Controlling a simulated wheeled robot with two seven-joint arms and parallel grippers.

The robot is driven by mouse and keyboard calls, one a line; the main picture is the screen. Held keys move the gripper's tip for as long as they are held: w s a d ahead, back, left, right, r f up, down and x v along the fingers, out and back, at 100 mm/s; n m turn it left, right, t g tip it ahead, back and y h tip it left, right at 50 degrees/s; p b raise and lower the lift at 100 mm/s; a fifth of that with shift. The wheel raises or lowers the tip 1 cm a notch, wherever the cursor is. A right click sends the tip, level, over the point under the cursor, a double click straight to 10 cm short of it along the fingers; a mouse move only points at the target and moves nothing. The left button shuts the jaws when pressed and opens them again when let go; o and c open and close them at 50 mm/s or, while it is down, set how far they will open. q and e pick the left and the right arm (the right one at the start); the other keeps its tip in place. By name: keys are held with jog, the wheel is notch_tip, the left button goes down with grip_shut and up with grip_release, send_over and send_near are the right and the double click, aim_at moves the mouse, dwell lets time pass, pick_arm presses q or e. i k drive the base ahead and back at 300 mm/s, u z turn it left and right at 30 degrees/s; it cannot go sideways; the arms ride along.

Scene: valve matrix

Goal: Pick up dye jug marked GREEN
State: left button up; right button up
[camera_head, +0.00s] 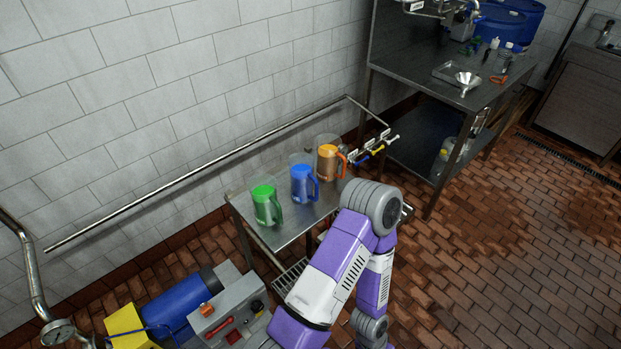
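The green jug (264,206) stands upright on a small metal table (287,233), at the table's left end. It is clear-walled with green contents and a green handle on its right side; I cannot read any marking on it. A blue jug (301,184) stands beside it to the right, and an orange jug (328,163) stands farther right. One of my purple and white arms rises in front of the table's right part and bends back down. Neither of my grippers shows in this view.
A metal pipe (190,179) runs along the wall behind the table, with small valves (372,152) at its right end. A metal workbench (448,90) stands at the back right. A grey control box (228,318) and blue cylinder (170,305) are at the lower left. The brick floor at right is clear.

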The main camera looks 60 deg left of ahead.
aim_at(262, 188)
jog(key=i, duration=0.5)
jog(key=u, duration=2.8)
